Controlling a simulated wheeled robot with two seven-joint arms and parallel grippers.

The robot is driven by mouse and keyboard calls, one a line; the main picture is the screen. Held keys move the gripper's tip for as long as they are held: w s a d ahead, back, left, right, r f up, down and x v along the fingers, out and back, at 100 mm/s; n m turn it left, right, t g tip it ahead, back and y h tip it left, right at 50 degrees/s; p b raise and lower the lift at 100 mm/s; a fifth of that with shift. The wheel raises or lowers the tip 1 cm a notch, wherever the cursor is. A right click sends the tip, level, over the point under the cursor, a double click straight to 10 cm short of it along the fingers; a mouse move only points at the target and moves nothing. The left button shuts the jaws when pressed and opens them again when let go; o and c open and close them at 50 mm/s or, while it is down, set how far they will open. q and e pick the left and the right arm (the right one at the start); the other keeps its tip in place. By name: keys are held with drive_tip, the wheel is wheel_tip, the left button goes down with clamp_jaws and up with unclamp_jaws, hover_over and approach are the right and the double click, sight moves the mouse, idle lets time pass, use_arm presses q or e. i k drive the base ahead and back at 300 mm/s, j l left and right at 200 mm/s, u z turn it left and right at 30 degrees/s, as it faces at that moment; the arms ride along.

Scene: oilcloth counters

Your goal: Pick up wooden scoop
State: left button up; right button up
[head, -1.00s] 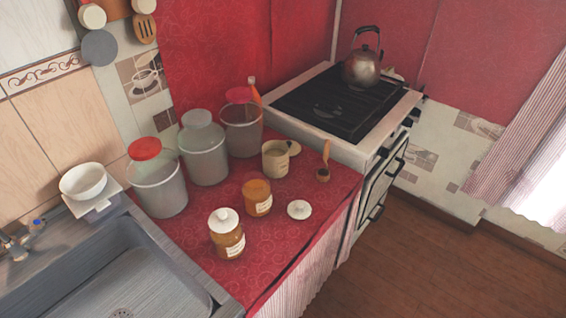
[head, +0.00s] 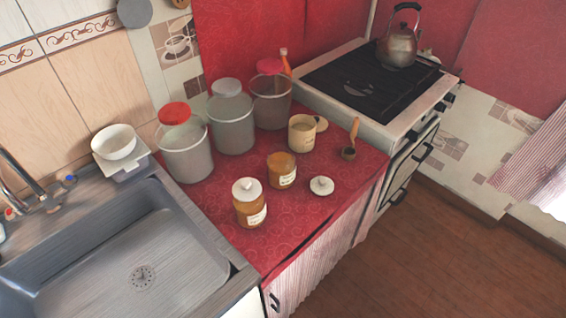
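A small wooden scoop (head: 349,153) is on the red oilcloth counter (head: 330,195), near its right edge and close to the stove. Its dark round bowl is at the bottom and its lighter handle points up and slightly right. It stands clear of the jars, to the right of a cream canister (head: 301,134). Neither of my grippers shows in the head view.
An amber jar with a white lid (head: 249,205), an open amber jar (head: 281,170) and a loose white lid (head: 321,186) are in front of the scoop. Large clear containers (head: 186,152) stand behind. The stove (head: 372,95) with a kettle (head: 398,46) is right; the sink (head: 120,250) is left.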

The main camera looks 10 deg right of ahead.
sight(348, 153)
drive_tip(key=i+l, duration=0.2)
drive_tip(key=l, duration=0.3)
drive_tip(key=i+l, duration=0.2)
drive_tip(key=l, duration=0.35)
drive_tip(key=i+l, duration=0.2)
drive_tip(key=l, duration=0.3)
drive_tip(key=i+l, duration=0.2)
drive_tip(key=l, duration=0.3)
drive_tip(key=i+l, duration=0.2)
drive_tip(key=l, duration=0.35)
drive_tip(key=i+l, duration=0.2)
drive_tip(key=l, duration=0.3)
drive_tip(key=i+l, duration=0.2)
drive_tip(key=l, duration=0.3)
drive_tip(key=i+l, duration=0.25)
drive_tip(key=l, duration=0.3)
drive_tip(key=u, duration=2.4)
